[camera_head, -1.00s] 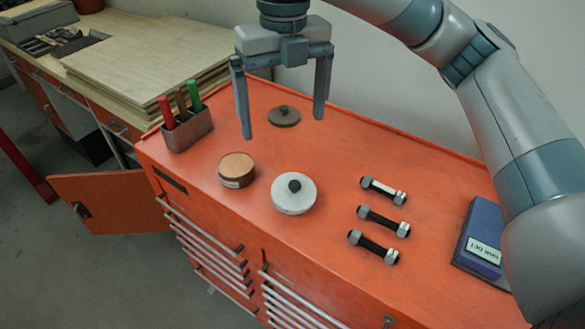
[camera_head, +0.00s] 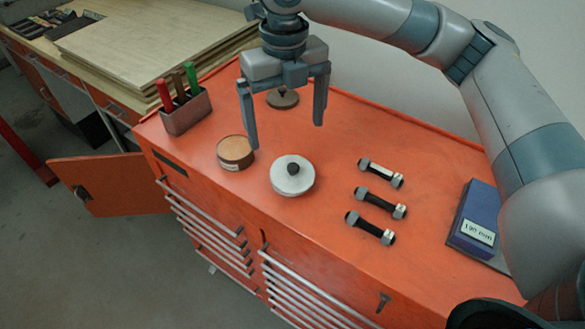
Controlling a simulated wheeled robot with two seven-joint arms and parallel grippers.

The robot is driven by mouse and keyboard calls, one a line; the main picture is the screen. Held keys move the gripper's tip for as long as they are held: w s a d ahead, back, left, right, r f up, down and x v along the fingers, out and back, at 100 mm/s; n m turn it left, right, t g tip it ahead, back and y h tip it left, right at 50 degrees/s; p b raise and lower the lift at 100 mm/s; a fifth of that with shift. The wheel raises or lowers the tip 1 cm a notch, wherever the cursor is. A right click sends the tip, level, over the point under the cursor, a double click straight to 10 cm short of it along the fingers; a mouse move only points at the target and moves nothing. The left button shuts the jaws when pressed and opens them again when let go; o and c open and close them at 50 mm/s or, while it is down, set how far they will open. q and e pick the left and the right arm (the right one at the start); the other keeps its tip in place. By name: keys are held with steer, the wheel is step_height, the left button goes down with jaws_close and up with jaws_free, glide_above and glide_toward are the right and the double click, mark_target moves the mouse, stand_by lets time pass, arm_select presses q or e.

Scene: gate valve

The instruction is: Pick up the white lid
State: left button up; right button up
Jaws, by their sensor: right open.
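The white lid (camera_head: 292,179) is a round disc with a dark knob on top, lying flat on the orange cabinet top (camera_head: 300,225). My right gripper (camera_head: 287,136) points down with its jaws open and nothing between them. It is above and a little behind the white lid in the picture, apart from it. Its left fingertip shows near the round container with a brown top (camera_head: 235,152). My left gripper is not in view.
A dark round lid with a knob (camera_head: 282,99) lies behind the gripper. Several bolts (camera_head: 379,202) lie to the right, and a blue box (camera_head: 476,217) is at the far right. A holder with pens (camera_head: 186,113) stands at the left. The front of the top is clear.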

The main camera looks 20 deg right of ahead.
steer(key=p, duration=0.1)
glide_above(289, 161)
steer(key=s, duration=0.1)
steer(key=f, duration=0.5)
steer(key=shift+s+a+f, duration=0.1)
steer(key=shift+a+f, duration=0.2)
steer(key=shift+f, duration=0.05)
steer(key=shift+f+p, duration=0.25)
steer(key=shift+p, duration=0.05)
steer(key=f+p, duration=0.1)
steer(key=f, duration=0.3)
steer(key=shift+s+d+p, duration=0.1)
steer(key=shift+s+p, duration=0.1)
steer(key=shift+p, duration=0.15)
steer(key=shift+f, duration=0.35)
steer(key=shift+c, duration=0.2)
steer(key=c, duration=1.2)
steer(key=shift+o, duration=0.2)
